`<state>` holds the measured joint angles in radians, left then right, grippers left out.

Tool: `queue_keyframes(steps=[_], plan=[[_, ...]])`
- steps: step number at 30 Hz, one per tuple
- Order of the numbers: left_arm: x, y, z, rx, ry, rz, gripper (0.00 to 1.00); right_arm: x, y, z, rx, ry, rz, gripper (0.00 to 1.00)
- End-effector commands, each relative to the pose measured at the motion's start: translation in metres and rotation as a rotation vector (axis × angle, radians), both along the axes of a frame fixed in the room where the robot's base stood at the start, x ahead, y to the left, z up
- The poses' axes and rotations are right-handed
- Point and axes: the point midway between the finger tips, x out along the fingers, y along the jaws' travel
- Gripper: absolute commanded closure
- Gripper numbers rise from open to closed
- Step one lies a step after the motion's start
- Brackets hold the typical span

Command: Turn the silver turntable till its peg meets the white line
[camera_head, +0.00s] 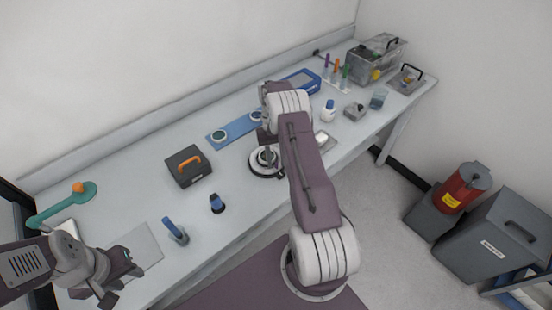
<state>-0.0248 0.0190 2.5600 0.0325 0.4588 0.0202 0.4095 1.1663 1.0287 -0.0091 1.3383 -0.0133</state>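The silver turntable (257,167) is a small round disc with a dark rim, standing near the middle of the bench's front part. My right arm partly covers it. My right gripper (266,146) points down over the turntable's middle; its fingers are small and partly hidden, so I cannot tell whether they grip anything. The peg and the white line cannot be made out. My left gripper (123,284) is at the lower left, over the bench's front left, far from the turntable. Its dark fingers look apart, with nothing between them.
A black case with an orange handle (188,166) stands left of the turntable. A blue mat (235,130) with round parts lies behind it. A dark-blue-topped bottle (217,204) and a blue-handled tool in a holder (175,231) stand front left. Bottles, tubes and bins fill the right end.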

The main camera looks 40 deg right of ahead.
Motion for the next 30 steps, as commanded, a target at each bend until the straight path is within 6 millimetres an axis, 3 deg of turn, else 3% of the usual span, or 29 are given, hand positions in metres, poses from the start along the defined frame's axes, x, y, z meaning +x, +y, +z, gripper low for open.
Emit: queue_keyframes(steps=[5,15,30], plan=[[0.000,0.000,-0.006,0.000,0.000,0.000,0.64,0.007,-0.003,0.013,-0.002,-0.005,0.000,0.67],[0.000,0.000,-0.009,0.000,0.000,0.000,0.64,0.029,-0.011,0.074,-0.001,-0.003,0.000,0.67],[0.000,0.000,-0.008,0.000,0.000,0.000,0.64,0.032,-0.013,0.084,0.000,-0.001,0.000,0.67]])
